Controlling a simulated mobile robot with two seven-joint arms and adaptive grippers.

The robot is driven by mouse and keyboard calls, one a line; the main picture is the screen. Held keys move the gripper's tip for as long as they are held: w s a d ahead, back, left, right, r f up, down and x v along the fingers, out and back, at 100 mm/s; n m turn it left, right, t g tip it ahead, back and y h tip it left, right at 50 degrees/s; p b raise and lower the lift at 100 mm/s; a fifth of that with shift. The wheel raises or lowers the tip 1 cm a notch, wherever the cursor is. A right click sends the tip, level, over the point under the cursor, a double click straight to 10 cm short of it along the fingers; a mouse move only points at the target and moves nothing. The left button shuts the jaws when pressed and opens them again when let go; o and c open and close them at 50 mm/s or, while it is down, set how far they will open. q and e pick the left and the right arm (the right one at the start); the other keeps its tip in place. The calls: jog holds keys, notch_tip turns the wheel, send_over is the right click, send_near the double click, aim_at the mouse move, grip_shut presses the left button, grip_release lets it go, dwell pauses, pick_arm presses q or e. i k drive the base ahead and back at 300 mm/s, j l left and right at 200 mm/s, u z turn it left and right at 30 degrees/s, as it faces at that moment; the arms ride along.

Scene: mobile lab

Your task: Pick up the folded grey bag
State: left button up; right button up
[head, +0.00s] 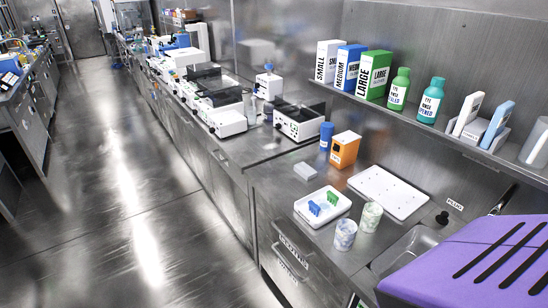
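I cannot make out a folded grey bag for certain. A small pale grey, flat block-like item (306,171) lies on the steel counter, left of the orange box. It is too small in the picture to tell what it is. Neither of my grippers is in view.
A white tray (341,212) holds blue and green pieces. Near it are two marbled cups (346,234), a white board (390,191), an orange box (345,149) and a blue cylinder (326,136). A shelf above carries boxes and bottles. The floor (125,190) at left is clear.

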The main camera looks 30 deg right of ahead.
aim_at(304, 170)
jog(key=i+z, duration=0.35)
jog(key=i+j+z, duration=0.3)
jog(key=i, duration=0.15)
jog(key=i+j+z, duration=0.2)
jog(key=i+z, duration=0.15)
jog(key=i+j+z, duration=0.15)
jog(key=z, duration=0.3)
jog(key=i+j+z, duration=0.2)
jog(key=z, duration=0.2)
jog(key=i+j+z, duration=0.1)
jog(key=j+z, duration=0.35)
jog(key=l, duration=0.1)
